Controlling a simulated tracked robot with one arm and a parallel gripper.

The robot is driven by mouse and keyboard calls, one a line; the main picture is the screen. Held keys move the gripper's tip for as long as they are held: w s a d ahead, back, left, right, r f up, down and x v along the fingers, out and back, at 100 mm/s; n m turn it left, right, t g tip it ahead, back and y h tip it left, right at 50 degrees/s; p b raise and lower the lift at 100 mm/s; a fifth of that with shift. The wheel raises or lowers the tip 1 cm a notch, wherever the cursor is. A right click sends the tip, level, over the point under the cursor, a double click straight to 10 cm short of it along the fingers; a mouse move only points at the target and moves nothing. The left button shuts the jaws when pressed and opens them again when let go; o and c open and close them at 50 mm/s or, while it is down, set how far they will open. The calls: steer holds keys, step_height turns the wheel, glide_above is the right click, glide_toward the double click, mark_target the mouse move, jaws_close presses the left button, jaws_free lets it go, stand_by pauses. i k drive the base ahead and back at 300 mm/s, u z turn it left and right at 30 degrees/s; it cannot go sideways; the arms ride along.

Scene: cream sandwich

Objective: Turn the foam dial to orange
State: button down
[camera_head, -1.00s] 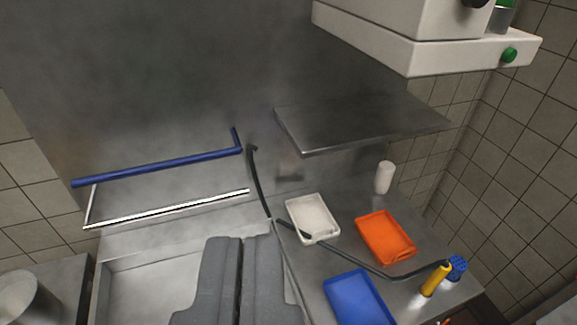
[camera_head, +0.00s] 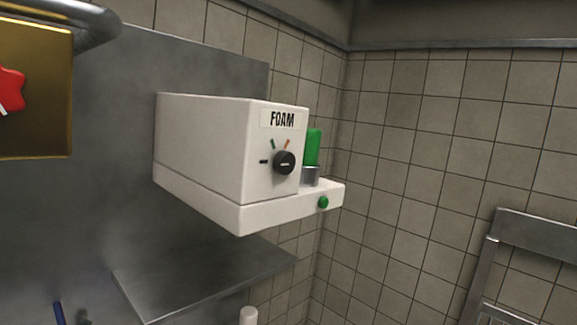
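The foam dispenser (camera_head: 205,150) is a white box on the steel wall panel, with a FOAM label (camera_head: 282,118) on its front. Below the label is the round black foam dial (camera_head: 284,162). Around the dial are a black mark (camera_head: 263,162) at its left, a green mark (camera_head: 273,144) at its upper left and an orange mark (camera_head: 288,144) above it. The dial carries a small pale line; which mark it points to I cannot tell for sure. My gripper is not in view.
A green button (camera_head: 323,202) sits on the dispenser's base ledge, and a green cylinder (camera_head: 313,147) stands on that ledge. A steel shelf (camera_head: 200,285) juts out below. A gold panel with a red shape (camera_head: 35,90) is at the upper left. A metal rack (camera_head: 535,235) is at the right.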

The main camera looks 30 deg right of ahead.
mark_target(284, 161)
steer(key=u, duration=0.75)
steer(key=k, duration=1.25)
steer(key=z, duration=1.45)
steer(key=i, duration=1.05)
steer(key=u, duration=0.05)
